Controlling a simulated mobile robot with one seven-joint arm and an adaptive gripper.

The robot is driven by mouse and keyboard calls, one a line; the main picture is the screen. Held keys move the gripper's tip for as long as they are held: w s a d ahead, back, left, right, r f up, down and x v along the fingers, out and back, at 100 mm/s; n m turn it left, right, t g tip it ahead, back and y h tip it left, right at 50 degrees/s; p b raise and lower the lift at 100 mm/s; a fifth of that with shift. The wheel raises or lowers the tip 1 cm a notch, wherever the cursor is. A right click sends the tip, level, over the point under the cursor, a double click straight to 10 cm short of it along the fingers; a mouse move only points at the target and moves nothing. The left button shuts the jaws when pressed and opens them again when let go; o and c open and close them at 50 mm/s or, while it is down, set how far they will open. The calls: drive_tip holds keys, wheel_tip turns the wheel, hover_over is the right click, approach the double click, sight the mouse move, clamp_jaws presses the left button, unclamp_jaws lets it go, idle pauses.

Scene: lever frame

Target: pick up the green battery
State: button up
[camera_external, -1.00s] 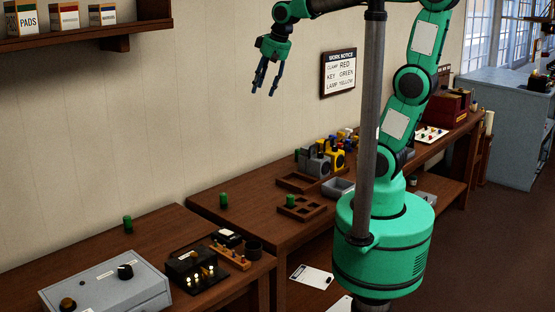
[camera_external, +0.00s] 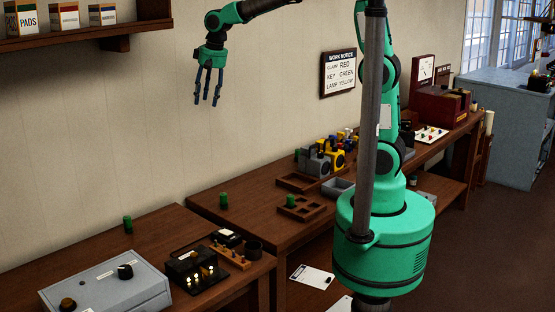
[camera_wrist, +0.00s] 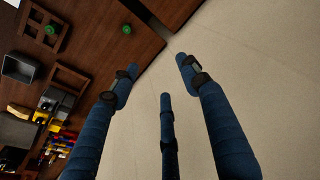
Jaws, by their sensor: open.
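Three green cylinders that look like batteries stand in the external view: one (camera_external: 128,224) on the near left table, one (camera_external: 224,201) on the bare left part of the long table, and one (camera_external: 290,201) in a brown compartment tray (camera_external: 313,214). Which one is the task's green battery I cannot tell. A green cylinder (camera_wrist: 50,29) also shows in the wrist view, at the tray in the upper left. My gripper (camera_external: 207,101) hangs high above the tables near the wall, fingers spread, pointing down and empty. Its blue fingers (camera_wrist: 158,76) are apart in the wrist view.
A grey control box (camera_external: 107,288) and a black device (camera_external: 196,270) crowd the near left table. A grey bin (camera_external: 338,187) and yellow and grey devices (camera_external: 322,160) stand farther along the long table. A wall shelf (camera_external: 90,35) juts out at upper left.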

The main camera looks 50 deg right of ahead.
drive_tip(key=w+a+f, duration=0.5)
drive_tip(key=a, duration=0.3)
drive_tip(key=m+g+h+p, duration=0.1)
drive_tip(key=g+p, duration=0.1)
hover_over(127, 217)
wheel_tip(127, 217, down, 22)
drive_tip(key=shift+d+f, duration=0.1)
drive_tip(key=shift+d, duration=0.1)
drive_tip(key=shift+w+f+b, duration=0.1)
drive_tip(key=shift+f+b, duration=0.4)
drive_tip(key=shift+f, duration=3.8)
drive_tip(key=shift+f, duration=0.1)
drive_tip(key=shift+a+f+b, duration=0.2)
drive_tip(key=shift+f+b, duration=0.15)
drive_tip(key=shift+f, duration=2.15)
